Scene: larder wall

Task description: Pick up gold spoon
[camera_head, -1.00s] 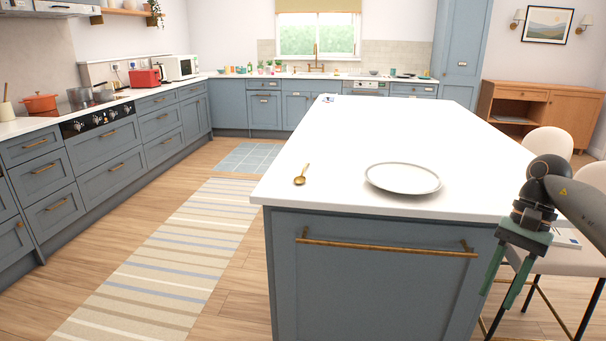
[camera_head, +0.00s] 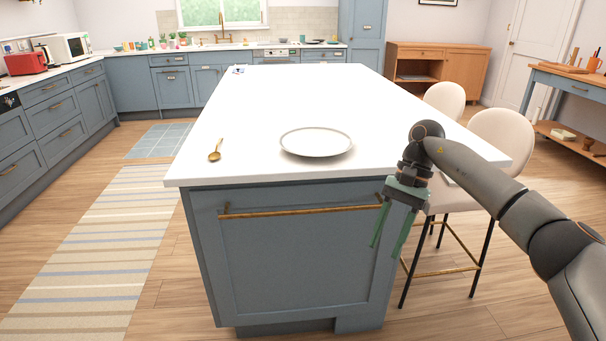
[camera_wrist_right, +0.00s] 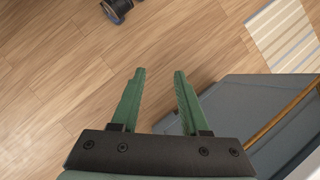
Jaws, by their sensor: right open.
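The gold spoon (camera_head: 215,151) lies on the white island top near its front left corner, left of a plate. My right gripper (camera_head: 390,246) hangs fingers down in front of the island's front right corner, below the level of the top. It is well to the right of the spoon and apart from it. In the right wrist view its two green fingers (camera_wrist_right: 160,75) are spread, with only wooden floor between their tips. The spoon is not in the right wrist view. My left gripper is not in view.
A round grey-white plate (camera_head: 316,142) sits right of the spoon. The island top (camera_head: 290,95) is otherwise mostly clear. A brass rail (camera_head: 300,211) crosses the island's front. Cream stools (camera_head: 500,140) stand along the right side. A striped rug (camera_head: 90,250) lies on the left.

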